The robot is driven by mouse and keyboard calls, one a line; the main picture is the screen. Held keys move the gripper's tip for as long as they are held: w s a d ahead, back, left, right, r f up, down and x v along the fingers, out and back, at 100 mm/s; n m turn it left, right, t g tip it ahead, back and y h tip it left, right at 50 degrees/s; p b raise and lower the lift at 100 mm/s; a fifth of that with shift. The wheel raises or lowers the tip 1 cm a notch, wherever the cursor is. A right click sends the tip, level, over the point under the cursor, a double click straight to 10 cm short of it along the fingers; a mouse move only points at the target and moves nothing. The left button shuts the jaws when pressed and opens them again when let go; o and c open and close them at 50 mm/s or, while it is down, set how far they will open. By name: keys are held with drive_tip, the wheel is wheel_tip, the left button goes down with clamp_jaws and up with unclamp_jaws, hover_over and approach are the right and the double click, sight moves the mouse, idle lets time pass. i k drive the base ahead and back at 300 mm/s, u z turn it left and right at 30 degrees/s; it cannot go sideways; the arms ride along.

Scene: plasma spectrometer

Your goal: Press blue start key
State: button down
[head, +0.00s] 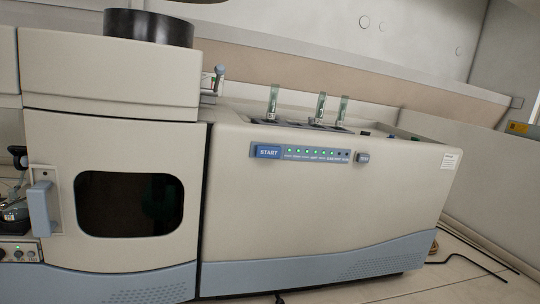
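The blue START key (268,152) sits at the left end of a narrow control strip on the front of the beige spectrometer (330,210). White lettering on the key reads START. To its right on the strip (318,154) are several small lights, most of them lit green, with dark dots at the right end. A small separate grey-blue button (362,157) sits just right of the strip. The picture is tilted, so the machine slopes down to the right. My gripper is not in view.
A left cabinet section has a dark window (129,204) and a blue-grey door handle (41,208). A black cylinder (149,27) stands on top. Several clear upright tubes (321,107) rise from the top deck. A dark cable (478,250) lies at right. The front panel around the key is clear.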

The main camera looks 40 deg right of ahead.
sight(268, 151)
drive_tip(key=z, duration=0.05)
drive_tip(key=k, duration=0.65)
drive_tip(key=z, duration=0.6)
drive_tip(key=i, duration=1.05)
drive_tip(key=z, duration=0.2)
